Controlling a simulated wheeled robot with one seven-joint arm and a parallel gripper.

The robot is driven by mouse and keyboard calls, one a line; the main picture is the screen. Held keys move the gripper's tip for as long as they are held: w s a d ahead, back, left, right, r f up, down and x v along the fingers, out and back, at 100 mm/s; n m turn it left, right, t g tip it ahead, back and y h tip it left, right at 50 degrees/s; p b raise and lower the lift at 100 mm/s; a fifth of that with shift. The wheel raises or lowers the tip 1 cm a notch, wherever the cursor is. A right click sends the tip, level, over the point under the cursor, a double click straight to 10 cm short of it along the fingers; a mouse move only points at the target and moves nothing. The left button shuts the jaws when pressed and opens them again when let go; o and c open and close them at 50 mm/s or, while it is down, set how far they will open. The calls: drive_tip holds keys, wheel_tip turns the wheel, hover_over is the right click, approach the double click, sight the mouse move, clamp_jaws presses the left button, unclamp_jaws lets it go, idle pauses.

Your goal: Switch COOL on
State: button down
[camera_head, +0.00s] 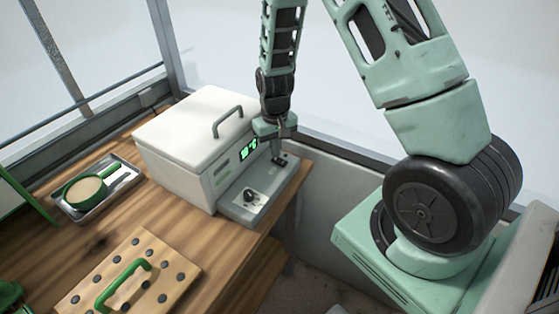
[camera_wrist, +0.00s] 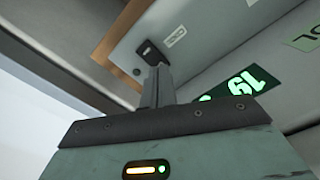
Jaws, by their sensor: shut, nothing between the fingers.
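A white box-shaped machine (camera_head: 200,135) stands on the wooden bench, with a grey control ledge (camera_head: 232,208) at its front. A small dark switch (camera_wrist: 150,53) with a pale label beside it shows on the ledge in the wrist view. My gripper (camera_head: 277,156) points down over the far end of the ledge, close to this switch. In the wrist view my gripper's fingers (camera_wrist: 160,72) are together and empty, their tips right beside the switch. I cannot tell whether they touch it. A green label (camera_wrist: 305,33) at the right edge is cut off.
A green-digit display (camera_head: 248,148) is on the machine's front, close to my gripper. A black knob (camera_head: 249,195) sits nearer on the ledge. A metal tray (camera_head: 78,210) with a green scoop and a wooden board (camera_head: 165,245) with a green handle lie on the bench.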

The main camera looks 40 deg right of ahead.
drive_tip(key=shift+f+b, duration=0.5)
drive_tip(key=shift+f, duration=0.3)
idle(0.4)
drive_tip(key=shift+r+p, duration=2.8)
drive_tip(key=shift+r, duration=0.75)
drive_tip(key=shift+a, duration=0.1)
